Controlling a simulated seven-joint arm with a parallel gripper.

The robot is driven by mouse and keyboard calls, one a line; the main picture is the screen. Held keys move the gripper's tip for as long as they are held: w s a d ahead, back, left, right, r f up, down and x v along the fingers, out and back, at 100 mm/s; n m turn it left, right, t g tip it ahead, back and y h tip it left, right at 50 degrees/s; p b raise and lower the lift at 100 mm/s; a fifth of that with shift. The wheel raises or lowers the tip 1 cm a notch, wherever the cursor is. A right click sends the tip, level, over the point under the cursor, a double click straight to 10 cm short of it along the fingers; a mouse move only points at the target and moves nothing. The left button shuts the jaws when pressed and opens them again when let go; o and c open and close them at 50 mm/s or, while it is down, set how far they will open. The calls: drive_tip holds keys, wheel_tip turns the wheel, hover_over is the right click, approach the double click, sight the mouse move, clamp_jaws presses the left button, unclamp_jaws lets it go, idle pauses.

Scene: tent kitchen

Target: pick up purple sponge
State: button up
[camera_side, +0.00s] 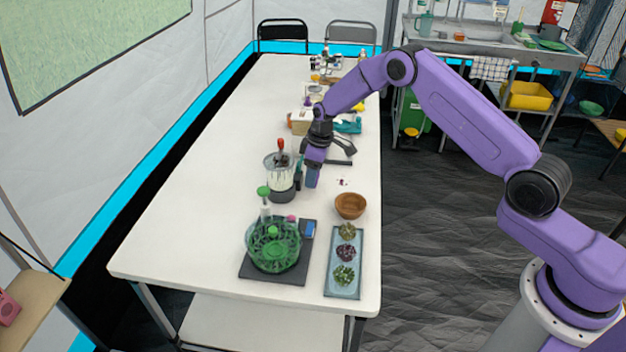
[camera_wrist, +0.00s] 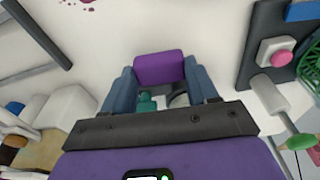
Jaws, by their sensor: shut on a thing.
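The purple sponge (camera_wrist: 159,67) shows in the wrist view as a block between the two blue-grey fingers of my gripper (camera_wrist: 160,80). The gripper is shut on it, with a finger at each side. In the side view my gripper (camera_side: 311,179) points down over the white table, just right of the blender. The sponge is hard to tell from the purple wrist there. I cannot tell whether it touches the table.
The blender (camera_side: 281,180) stands close on the left. Dark red marks (camera_side: 342,182) lie on the table.

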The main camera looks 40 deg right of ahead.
drive_tip(key=s+d+r, duration=0.1)
drive_tip(key=s+r, duration=0.8)
drive_tip(key=s, duration=0.5)
drive_tip(key=shift+r, duration=0.3)
drive_tip(key=shift+d, duration=0.1)
